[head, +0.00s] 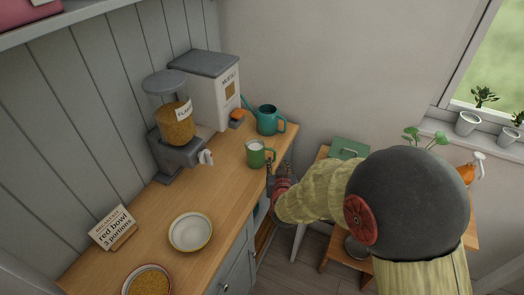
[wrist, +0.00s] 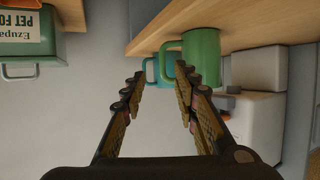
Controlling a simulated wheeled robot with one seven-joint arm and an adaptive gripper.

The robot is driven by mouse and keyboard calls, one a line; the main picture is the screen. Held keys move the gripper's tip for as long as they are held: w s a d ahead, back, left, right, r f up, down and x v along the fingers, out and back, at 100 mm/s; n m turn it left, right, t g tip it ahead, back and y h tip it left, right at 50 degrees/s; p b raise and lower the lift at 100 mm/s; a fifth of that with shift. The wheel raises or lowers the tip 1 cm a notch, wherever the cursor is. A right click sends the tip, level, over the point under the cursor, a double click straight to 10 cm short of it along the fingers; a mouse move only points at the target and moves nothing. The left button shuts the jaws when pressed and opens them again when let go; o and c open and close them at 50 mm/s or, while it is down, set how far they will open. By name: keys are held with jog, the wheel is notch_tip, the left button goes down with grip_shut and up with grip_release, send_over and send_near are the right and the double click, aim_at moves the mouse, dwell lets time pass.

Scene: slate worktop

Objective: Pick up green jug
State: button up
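The green jug (head: 256,153) stands upright on the wooden worktop near its right end, with something white inside and its handle on the right. It also shows ahead of the fingers in the wrist view (wrist: 205,58), partly overlapped by the right finger's tip in the picture. My gripper (head: 281,171) is at the worktop's right edge, just right of and below the jug in the head view. In the wrist view my gripper (wrist: 159,84) has its two fingers apart with nothing held between them. My arm hides part of the gripper in the head view.
A teal watering can (head: 267,121) stands just behind the jug. A white dispenser (head: 215,100) and a grain dispenser (head: 172,125) stand to the left. An empty bowl (head: 190,232) and a card (head: 113,229) are nearer. A green box (head: 349,148) lies right, beyond the worktop.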

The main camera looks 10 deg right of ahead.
aim_at(275, 157)
jog(key=b+x, duration=0.2)
jog(key=x, duration=0.5)
jog(key=shift+w+a+f+b, duration=0.15)
jog(key=shift+w+f+b, duration=0.05)
jog(key=shift+w+b, duration=0.15)
jog(key=c, duration=0.3)
jog(key=c, duration=0.4)
jog(key=shift+r, duration=0.1)
grip_shut()
